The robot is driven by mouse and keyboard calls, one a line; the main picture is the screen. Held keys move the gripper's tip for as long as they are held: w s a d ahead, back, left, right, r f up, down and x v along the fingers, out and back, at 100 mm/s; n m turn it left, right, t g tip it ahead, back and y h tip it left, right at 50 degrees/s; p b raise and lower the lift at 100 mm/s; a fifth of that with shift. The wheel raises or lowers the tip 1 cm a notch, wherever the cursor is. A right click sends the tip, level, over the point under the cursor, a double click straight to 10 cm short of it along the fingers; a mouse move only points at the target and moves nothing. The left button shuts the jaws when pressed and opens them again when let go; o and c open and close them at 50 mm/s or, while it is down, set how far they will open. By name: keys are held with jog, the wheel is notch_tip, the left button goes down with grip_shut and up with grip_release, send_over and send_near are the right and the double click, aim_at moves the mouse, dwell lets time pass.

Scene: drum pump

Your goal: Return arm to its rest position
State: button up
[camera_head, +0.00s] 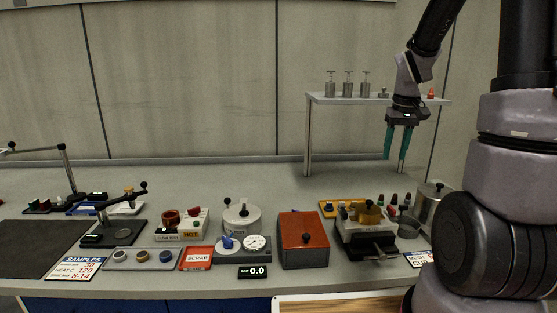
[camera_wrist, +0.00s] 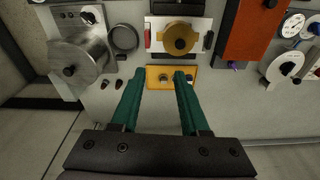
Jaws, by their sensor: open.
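My gripper (camera_head: 395,157) hangs at the right of the head view, fingers pointing down, above the back right of the bench and in front of the shelf. Its two green fingers are apart with nothing between them. In the wrist view the open fingers (camera_wrist: 158,80) reach toward a yellow tray (camera_wrist: 153,84) with small knobs on the bench below, and they look clear of it. My arm comes down from the upper right of the head view.
The raised shelf (camera_head: 345,100) with several metal weights stands close to my gripper. Below are a brass-topped device (camera_head: 368,217), a metal pot (camera_head: 428,203) and an orange-topped box (camera_head: 303,232). A white vessel (camera_head: 242,217) stands further left. The bench's back middle is clear.

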jog(key=s+a+r+m+t+y, duration=0.1)
jog(key=s+a+r+t, duration=0.2)
jog(key=s+a+r, duration=0.2)
jog(key=s+a+r+m+t+y, duration=0.1)
jog(key=s+a+r, duration=0.4)
jog(key=s+r, duration=0.5)
jog(key=s+m+t, duration=0.1)
jog(key=s, duration=0.1)
jog(key=shift+s+r+m+t, duration=0.3)
jog(key=shift+s+r+t, duration=0.05)
jog(key=shift+r+t, duration=0.05)
